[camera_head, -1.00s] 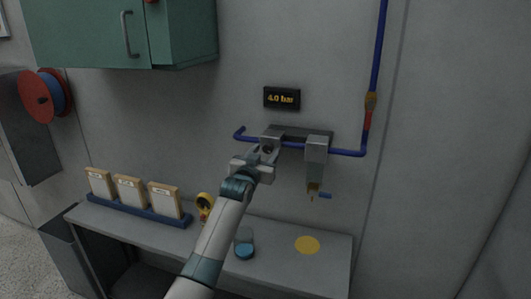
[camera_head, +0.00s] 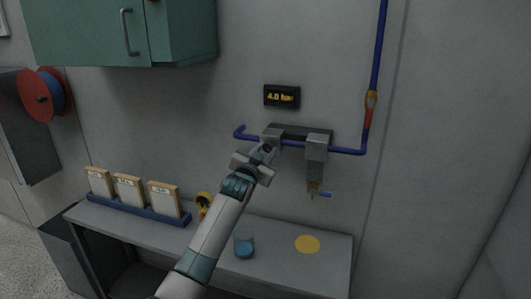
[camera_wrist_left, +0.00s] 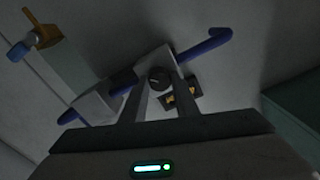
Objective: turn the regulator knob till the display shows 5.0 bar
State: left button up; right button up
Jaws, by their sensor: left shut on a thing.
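The display (camera_head: 282,97) on the wall reads 4.0 bar in yellow. It also shows, tilted, in the left wrist view (camera_wrist_left: 185,94). Below it, the grey regulator body (camera_head: 273,135) sits on the blue pipe. Its dark round knob (camera_wrist_left: 158,76) has a light mark and lies between the fingertips in the left wrist view. My left gripper (camera_head: 265,151) reaches up to the regulator and is shut on the knob. In the head view the fingers partly hide the knob. My right gripper is in neither view.
A grey filter unit (camera_head: 316,150) with a brass drain and blue lever hangs right of the regulator. A green cabinet (camera_head: 90,35) hangs upper left.

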pick_arm(q)
jog(key=shift+m, duration=1.3)
jog(key=o, duration=1.1)
jog(key=shift+c, duration=0.2)
jog(key=shift+s, duration=0.1)
jog(key=shift+s+a+f+b, duration=0.1)
jog(key=shift+s+a+b, duration=0.15)
jog(key=shift+s+b, duration=0.35)
jog(key=b+v, duration=0.4)
jog(key=v, duration=1.1)
jog(key=shift+s+b, duration=0.35)
jog(key=shift+s, duration=0.05)
jog(key=shift+a, duration=0.1)
